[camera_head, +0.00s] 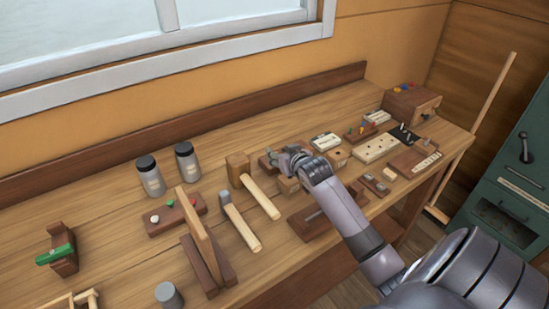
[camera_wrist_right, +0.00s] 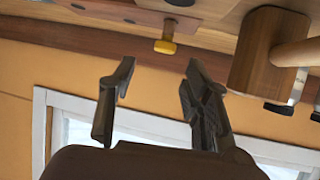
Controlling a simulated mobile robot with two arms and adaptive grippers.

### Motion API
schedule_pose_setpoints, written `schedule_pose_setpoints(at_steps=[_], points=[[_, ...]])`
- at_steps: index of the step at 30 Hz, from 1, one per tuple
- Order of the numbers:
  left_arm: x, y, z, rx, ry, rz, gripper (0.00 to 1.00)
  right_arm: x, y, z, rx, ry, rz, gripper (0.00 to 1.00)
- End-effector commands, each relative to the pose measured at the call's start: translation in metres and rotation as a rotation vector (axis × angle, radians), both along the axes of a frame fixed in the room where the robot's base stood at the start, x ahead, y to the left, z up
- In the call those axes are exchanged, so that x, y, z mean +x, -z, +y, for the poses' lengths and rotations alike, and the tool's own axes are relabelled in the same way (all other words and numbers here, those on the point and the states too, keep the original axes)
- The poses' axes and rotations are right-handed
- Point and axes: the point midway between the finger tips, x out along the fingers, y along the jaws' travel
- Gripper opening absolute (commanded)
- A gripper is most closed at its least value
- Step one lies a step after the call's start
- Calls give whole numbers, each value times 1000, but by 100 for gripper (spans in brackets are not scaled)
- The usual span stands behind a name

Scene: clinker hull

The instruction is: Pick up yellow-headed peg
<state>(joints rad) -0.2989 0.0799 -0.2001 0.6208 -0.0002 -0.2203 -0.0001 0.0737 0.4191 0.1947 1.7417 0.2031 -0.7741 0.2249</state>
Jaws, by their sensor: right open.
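The yellow-headed peg (camera_wrist_right: 165,46) shows in the right wrist view, where the scene appears upside down. Its head points away from a brown wooden piece with dark holes (camera_wrist_right: 105,12), and a short shaft joins the two. My right gripper (camera_wrist_right: 157,78) is open and empty, with its fingertips apart from the peg and the head lying between their lines in the picture. I cannot make out the yellow head there. My left gripper is not in view.
A wooden mallet (camera_head: 238,166) and a hammer (camera_head: 240,220) lie left of my right gripper. The mallet head (camera_wrist_right: 262,50) is close at the right in the wrist view. Two dark-lidded jars (camera_head: 150,176) stand further left. Several blocks and trays (camera_head: 376,148) crowd the right side.

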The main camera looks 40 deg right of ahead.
Motion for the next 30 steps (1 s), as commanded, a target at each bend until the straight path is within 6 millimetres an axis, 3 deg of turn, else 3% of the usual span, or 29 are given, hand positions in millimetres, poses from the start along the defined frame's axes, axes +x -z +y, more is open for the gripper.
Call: schedule_pose_setpoints(at_steps=[15,25,30], points=[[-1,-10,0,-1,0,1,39,38,33,-8,0,0,1,44],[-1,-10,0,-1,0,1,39,42,36,-9,-1,0,1,44],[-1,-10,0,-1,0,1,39,42,36,-9,-1,0,1,33]])
